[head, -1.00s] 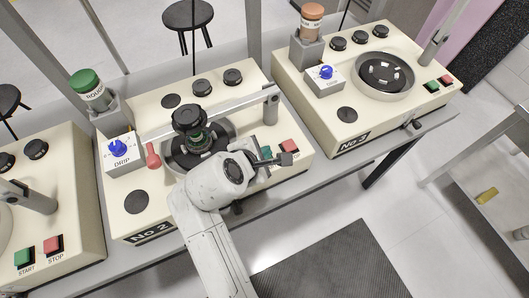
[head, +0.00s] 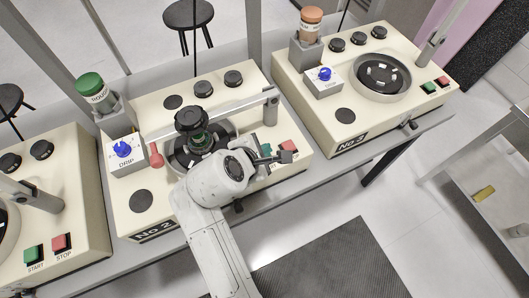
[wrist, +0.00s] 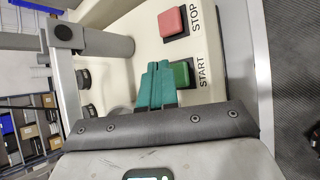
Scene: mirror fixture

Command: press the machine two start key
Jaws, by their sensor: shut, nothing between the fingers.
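Machine No 2 (head: 141,202) is the cream console in the middle of the head view. Its red stop key (head: 289,146) shows there, while its start key is hidden behind my gripper. In the wrist view the green start key (wrist: 184,74) sits below the red stop key (wrist: 173,22), each labelled. My gripper (head: 266,143) is over the right front of machine No 2. Its teal fingers (wrist: 158,66) are shut and empty, just left of the start key in the wrist view and overlapping its left edge. I cannot tell whether they touch it.
A horizontal arm with a black knob (head: 191,118) spans machine No 2's round bowl behind my gripper. Machine No 3 (head: 349,143) is at the right, another machine (head: 85,215) at the left.

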